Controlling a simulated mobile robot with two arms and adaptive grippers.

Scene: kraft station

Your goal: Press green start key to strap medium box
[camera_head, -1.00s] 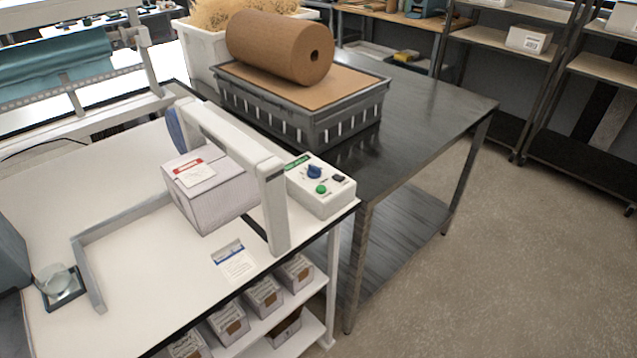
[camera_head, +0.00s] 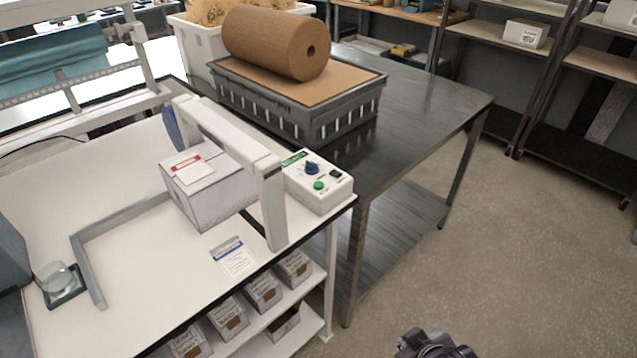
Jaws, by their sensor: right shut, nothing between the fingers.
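A white medium box (camera_head: 212,195) with a red-and-white label sits on the white table, partly under the white strapping arch (camera_head: 270,200). The control box (camera_head: 325,192) stands just right of the arch at the table's right end. It carries a green start key (camera_head: 319,185), a blue knob (camera_head: 312,168) and a dark switch. My right gripper (camera_head: 432,345) shows at the bottom edge, over the floor, well below and right of the control box. It is shut and empty, and only its dark upper part is in the picture. My left gripper is out of view.
A grey metal guide (camera_head: 88,268) and a small glass dish lie on the white table's left. A dark steel table (camera_head: 430,95) behind bears a grey crate (camera_head: 300,125) with a brown paper roll (camera_head: 275,42). Small boxes fill the shelf below. The floor at right is clear.

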